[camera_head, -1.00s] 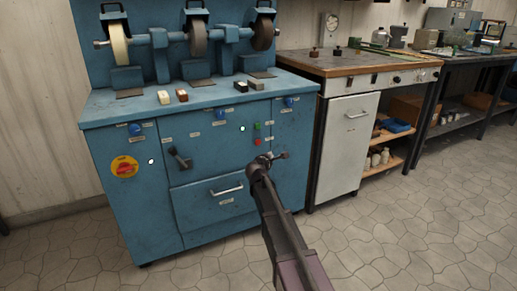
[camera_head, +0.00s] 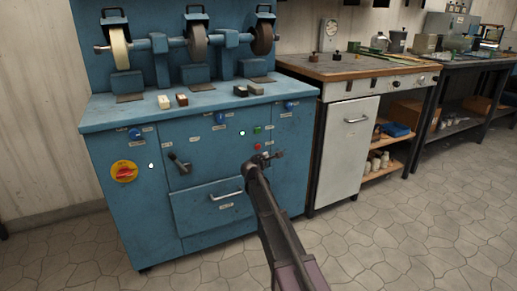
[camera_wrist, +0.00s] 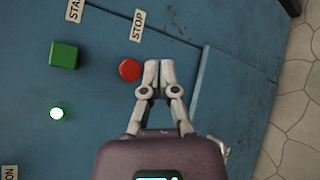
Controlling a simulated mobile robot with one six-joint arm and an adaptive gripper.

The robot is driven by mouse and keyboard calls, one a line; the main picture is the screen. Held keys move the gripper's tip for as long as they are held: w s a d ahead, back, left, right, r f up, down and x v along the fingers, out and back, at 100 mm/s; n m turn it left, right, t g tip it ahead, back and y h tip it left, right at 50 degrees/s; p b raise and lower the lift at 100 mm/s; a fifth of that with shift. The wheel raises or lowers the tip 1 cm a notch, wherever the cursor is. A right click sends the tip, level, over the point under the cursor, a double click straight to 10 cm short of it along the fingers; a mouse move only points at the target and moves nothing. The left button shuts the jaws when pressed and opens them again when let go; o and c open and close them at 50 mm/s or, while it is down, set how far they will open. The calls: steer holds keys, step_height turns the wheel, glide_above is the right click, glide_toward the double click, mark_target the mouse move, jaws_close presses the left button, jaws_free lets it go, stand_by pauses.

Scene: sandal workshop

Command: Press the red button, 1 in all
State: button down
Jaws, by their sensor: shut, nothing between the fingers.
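The red button (camera_head: 257,146) is a small round button on the front of the blue grinding cabinet (camera_head: 215,160), below a green button. In the wrist view the red button (camera_wrist: 130,69) sits beside the STOP label (camera_wrist: 138,25). My gripper (camera_head: 276,155) is in front of the panel, just right of and slightly below the red button in the head view. In the wrist view my gripper's fingers (camera_wrist: 159,66) are together and empty, with the tips just right of the red button. I cannot tell whether they touch the panel.
A square green button (camera_wrist: 64,55) and a lit white-green lamp (camera_wrist: 57,113) are near the red one. A lever (camera_head: 179,164), a yellow-and-red rotary switch (camera_head: 124,172) and a drawer handle (camera_head: 227,195) stand out from the cabinet front. A wooden-topped bench (camera_head: 350,68) stands at right.

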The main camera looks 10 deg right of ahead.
steer(key=shift+w+a, duration=0.25)
steer(key=shift+w, duration=0.5)
steer(key=shift+w+a, duration=0.25)
steer(key=shift+w, duration=0.55)
steer(key=shift+w+a, duration=0.25)
steer(key=shift+w, duration=0.5)
steer(key=shift+w+a, duration=0.25)
steer(key=shift+w, duration=0.55)
stand_by(1.1)
steer(key=shift+s, duration=0.15)
steer(key=shift+s+d, duration=0.25)
steer(key=shift+s, duration=0.4)
steer(key=shift+s, duration=0.1)
steer(key=shift+s+d, duration=0.25)
steer(key=shift+s, duration=0.5)
steer(key=shift+s+d, duration=0.3)
steer(key=shift+s, duration=0.5)
steer(key=shift+s+d, duration=0.25)
steer(key=shift+s, duration=0.5)
